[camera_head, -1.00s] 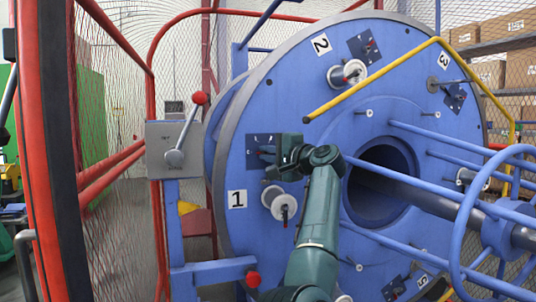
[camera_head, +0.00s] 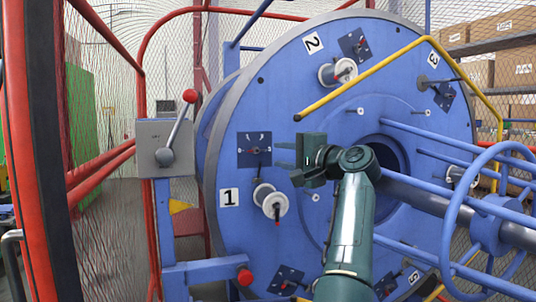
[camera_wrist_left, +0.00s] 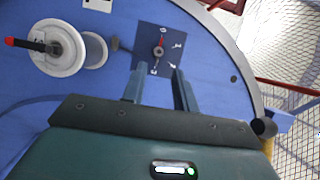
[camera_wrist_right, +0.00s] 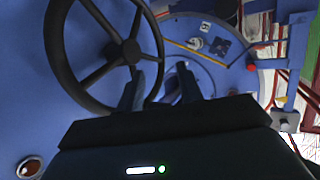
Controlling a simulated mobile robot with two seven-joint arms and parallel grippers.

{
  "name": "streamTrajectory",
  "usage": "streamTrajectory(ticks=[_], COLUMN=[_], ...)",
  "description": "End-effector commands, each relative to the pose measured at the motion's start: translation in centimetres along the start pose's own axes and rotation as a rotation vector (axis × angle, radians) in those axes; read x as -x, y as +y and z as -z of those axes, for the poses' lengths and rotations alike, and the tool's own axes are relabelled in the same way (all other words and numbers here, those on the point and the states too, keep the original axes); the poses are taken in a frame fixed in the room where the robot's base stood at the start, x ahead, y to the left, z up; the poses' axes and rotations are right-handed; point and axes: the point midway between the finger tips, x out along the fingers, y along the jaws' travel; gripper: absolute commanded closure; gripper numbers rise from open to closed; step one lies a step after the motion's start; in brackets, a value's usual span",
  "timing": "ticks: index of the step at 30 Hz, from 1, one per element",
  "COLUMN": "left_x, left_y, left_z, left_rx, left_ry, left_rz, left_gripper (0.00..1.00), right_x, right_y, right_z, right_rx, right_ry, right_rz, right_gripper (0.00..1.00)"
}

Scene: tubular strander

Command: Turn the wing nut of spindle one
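The wing nut (camera_head: 277,212) of spindle one is a dark piece with a red tip on the front of the white spool (camera_head: 262,194), beside the "1" label (camera_head: 229,197). In the left wrist view, the wing nut (camera_wrist_left: 28,44) sticks out leftward from the spool. My left gripper (camera_head: 284,157) is up and right of this spool, in front of the blue disc, and touches neither. Its fingers (camera_wrist_left: 160,88) are apart with nothing between them. My right gripper (camera_wrist_right: 159,90) shows only in its wrist view, open and empty, near a dark handwheel (camera_wrist_right: 131,50).
A dark dial plate (camera_head: 254,150) with a small pointer sits above spool one. A grey box (camera_head: 165,148) with a red-balled lever stands left of the disc. A yellow bar (camera_head: 365,75) and blue tubes (camera_head: 430,147) cross the right side.

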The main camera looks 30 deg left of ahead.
Motion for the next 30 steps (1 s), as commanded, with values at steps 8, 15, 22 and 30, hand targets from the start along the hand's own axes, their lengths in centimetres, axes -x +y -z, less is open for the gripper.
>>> streamTrajectory(ticks=[8,15,22,30], left_x=[3.6,4.2,4.1,4.1], left_y=[0.0,0.1,0.0,0.0], left_z=[0.0,0.0,0.0,0.0], left_rx=[0.000,-0.001,-0.001,0.000], left_ry=[-0.001,-0.001,-0.001,-0.001], left_rz=[0.003,0.001,0.001,0.001], left_gripper=[0.71,0.71,0.71,0.71], right_x=[-0.2,-0.3,-0.3,-0.3], right_y=[-0.3,-0.2,-0.2,0.0], right_z=[-0.3,-0.2,-0.3,-0.2], right_rx=[0.007,0.009,0.010,0.016], right_ry=[-0.003,-0.003,-0.003,-0.003], right_rz=[0.006,0.007,0.007,0.005], right_gripper=[0.64,0.64,0.64,0.64])
